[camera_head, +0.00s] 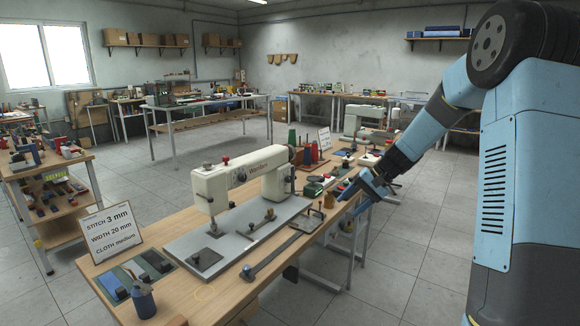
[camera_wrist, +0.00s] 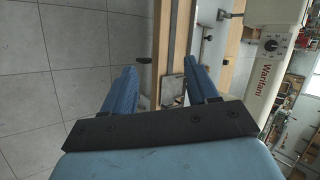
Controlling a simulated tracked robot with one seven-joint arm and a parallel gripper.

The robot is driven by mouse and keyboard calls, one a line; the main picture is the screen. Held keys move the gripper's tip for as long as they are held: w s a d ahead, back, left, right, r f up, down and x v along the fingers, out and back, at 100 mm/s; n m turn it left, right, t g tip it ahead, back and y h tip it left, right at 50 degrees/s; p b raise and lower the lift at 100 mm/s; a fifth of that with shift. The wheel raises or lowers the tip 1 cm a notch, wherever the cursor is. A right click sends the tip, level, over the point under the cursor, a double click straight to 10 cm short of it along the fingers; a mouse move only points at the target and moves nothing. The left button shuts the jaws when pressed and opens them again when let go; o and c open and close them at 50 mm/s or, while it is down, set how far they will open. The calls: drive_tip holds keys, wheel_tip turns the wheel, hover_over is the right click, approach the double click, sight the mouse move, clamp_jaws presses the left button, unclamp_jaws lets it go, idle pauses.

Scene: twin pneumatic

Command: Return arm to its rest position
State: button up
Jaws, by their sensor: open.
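My gripper (camera_head: 363,190) is at the right end of the wooden workbench, near its front edge, to the right of the white sewing machine (camera_head: 240,178). In the wrist view its two blue fingers (camera_wrist: 163,90) are spread apart with nothing between them. The bench edge and a dark metal bar lie beyond the fingers. The sewing machine (camera_wrist: 272,48) also shows at the right of the wrist view. My blue arm comes down from the upper right of the head view.
A sign (camera_head: 111,231) stands at the bench's left end near a dark blue bottle (camera_head: 143,299). A long metal bar (camera_head: 272,257) lies along the bench front. Green and red thread spools (camera_head: 310,153) stand behind the machine. The tiled floor (camera_head: 420,250) is clear on the right.

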drive_tip(key=s+d+r+n+t+h, duration=0.1)
drive_tip(key=s+r, duration=0.4)
drive_tip(key=s, duration=0.7)
drive_tip(key=s+d+r+n+t+h, duration=0.1)
drive_tip(key=s+r+h, duration=0.3)
drive_tip(key=s, duration=0.8)
drive_tip(key=s+d+r+n+t+h, duration=0.1)
drive_tip(key=s+r, duration=0.5)
drive_tip(key=s, duration=0.6)
drive_tip(key=shift+d+r+t+h, duration=0.15)
drive_tip(key=shift+d+t+h, duration=0.6)
drive_tip(key=shift+t+h, duration=0.2)
